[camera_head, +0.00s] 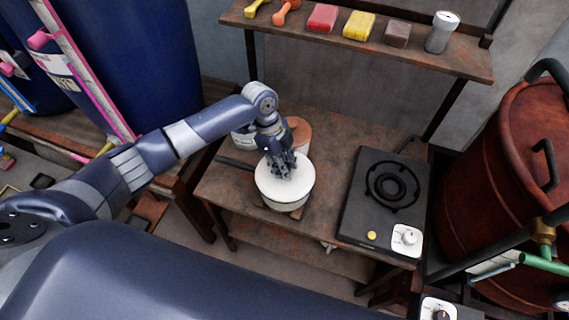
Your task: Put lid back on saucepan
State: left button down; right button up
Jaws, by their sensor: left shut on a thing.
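The saucepan (278,203) is a pale, round pan on the worn brown table, left of the stove. A white round lid (298,187) shows at its top, under my left gripper (283,172). My left gripper points down and is shut on the lid, near its middle; the fingers hide the grasped part. I cannot tell whether the lid rests fully on the rim or is slightly above it. My right gripper is out of view.
A black stove (365,220) with a ring burner stands on the right of the table. Behind the pan are a brown round pot (300,130) and a whitish container (243,140). A shelf (400,52) holds coloured blocks and a can. A rusty vat (500,170) stands right.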

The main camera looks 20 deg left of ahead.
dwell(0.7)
pick_arm(q)
jog(key=c, duration=1.2)
grip_release()
jog(key=shift+o, duration=0.2)
jog(key=o, duration=0.4)
jog(key=shift+o, duration=0.2)
jog(key=shift+r+p, duration=3.55)
